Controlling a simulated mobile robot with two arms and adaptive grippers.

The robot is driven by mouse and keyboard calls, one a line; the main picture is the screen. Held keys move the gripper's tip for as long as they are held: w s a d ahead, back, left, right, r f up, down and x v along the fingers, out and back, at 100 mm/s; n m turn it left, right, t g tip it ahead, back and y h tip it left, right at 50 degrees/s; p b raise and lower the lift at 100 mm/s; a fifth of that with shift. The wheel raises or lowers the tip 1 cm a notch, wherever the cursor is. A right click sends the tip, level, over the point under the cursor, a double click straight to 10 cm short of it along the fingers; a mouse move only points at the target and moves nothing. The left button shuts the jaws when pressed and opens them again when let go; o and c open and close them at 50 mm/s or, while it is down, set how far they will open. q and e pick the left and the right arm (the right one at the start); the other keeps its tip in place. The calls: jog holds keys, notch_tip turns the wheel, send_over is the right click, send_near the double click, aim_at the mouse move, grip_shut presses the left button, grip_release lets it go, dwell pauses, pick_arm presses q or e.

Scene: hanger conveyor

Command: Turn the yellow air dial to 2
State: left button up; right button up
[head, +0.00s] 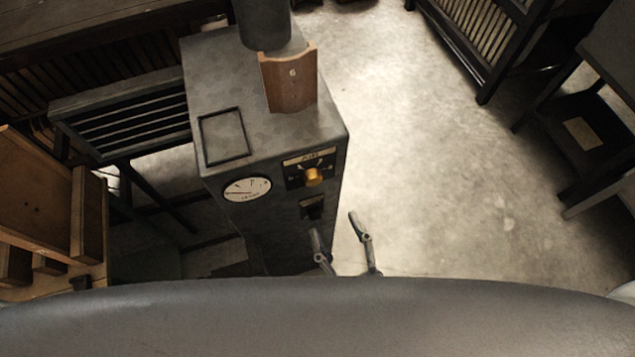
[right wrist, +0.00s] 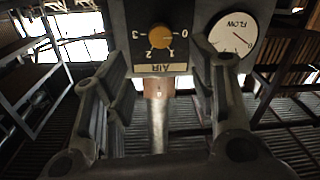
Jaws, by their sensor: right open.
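The yellow air dial (head: 313,176) is a round knob on a black plate on the front of a grey cabinet (head: 325,125). In the right wrist view the dial (right wrist: 161,37) appears upside down, with the numbers 0 to 3 and the word AIR around it. I cannot tell for sure which number it points at. My right gripper (head: 336,229) is open and empty, in front of and below the dial, apart from it. Its fingers also show in the right wrist view (right wrist: 165,75), spread to either side below the dial plate. My left gripper is not in view.
A white round flow gauge (head: 247,189) sits left of the dial, and a small black fitting (head: 312,207) sits below it. A brown collar (head: 290,85) and dark pipe stand on the cabinet. Slatted dark furniture is at left and upper right. Floor right of the cabinet is clear.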

aim_at(315, 182)
jog(key=p+x, duration=0.2)
jog(key=x, duration=0.7)
jog(key=shift+w+a, duration=0.15)
jog(key=shift+w, duration=0.25)
jog(key=c, duration=1)
